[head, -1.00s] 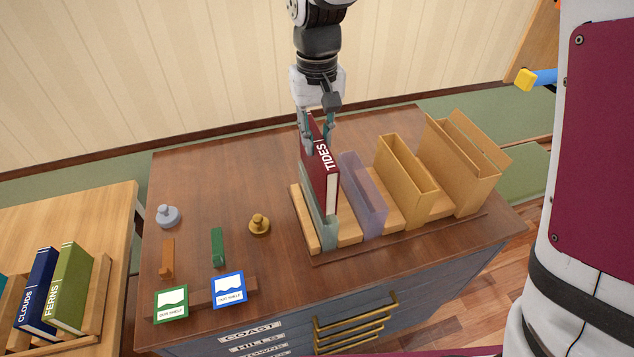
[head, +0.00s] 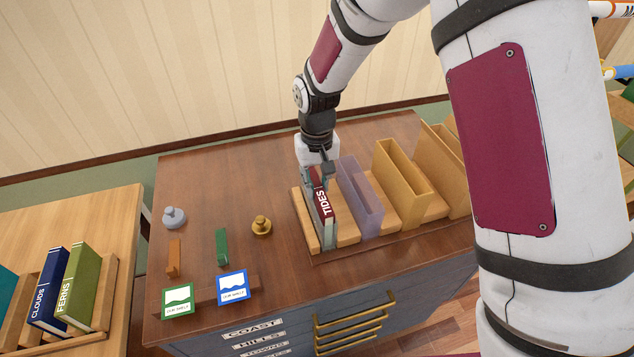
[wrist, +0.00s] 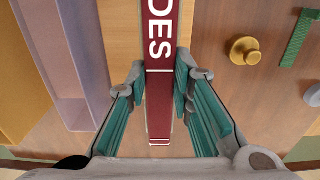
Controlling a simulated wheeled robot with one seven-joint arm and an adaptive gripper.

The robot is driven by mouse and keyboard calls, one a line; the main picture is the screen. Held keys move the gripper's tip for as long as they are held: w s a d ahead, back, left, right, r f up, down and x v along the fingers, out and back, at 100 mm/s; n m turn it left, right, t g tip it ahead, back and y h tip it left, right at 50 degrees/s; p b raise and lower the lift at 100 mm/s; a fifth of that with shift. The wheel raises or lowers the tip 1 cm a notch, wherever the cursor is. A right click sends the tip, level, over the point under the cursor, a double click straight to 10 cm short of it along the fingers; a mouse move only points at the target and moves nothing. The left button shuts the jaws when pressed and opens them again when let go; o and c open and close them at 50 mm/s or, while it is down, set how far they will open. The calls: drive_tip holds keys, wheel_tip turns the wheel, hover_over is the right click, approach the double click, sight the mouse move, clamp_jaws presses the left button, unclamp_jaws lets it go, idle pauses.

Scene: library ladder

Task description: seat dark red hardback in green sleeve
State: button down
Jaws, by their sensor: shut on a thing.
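The dark red hardback (head: 323,200), titled TIDES, stands upright in the green sleeve (head: 329,236) at the left end of the wooden rack. Only its upper part shows above the sleeve. The pale green sleeve is largely hidden by the book in the wrist view. My gripper (head: 318,178) is over the far end of the book's top. In the wrist view my gripper (wrist: 158,100) has its two fingers on either side of the dark red spine (wrist: 159,90), shut on it.
A purple sleeve (head: 361,200), a yellow sleeve (head: 402,175) and larger tan sleeves stand to the right. A brass knob (head: 261,227), a grey knob (head: 174,217) and two small cards lie left on the cabinet top. A side table holds CLOUDS (head: 48,287) and FERNS (head: 76,285).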

drive_tip(key=shift+f, duration=0.15)
drive_tip(key=c, duration=1.4)
unclamp_jaws()
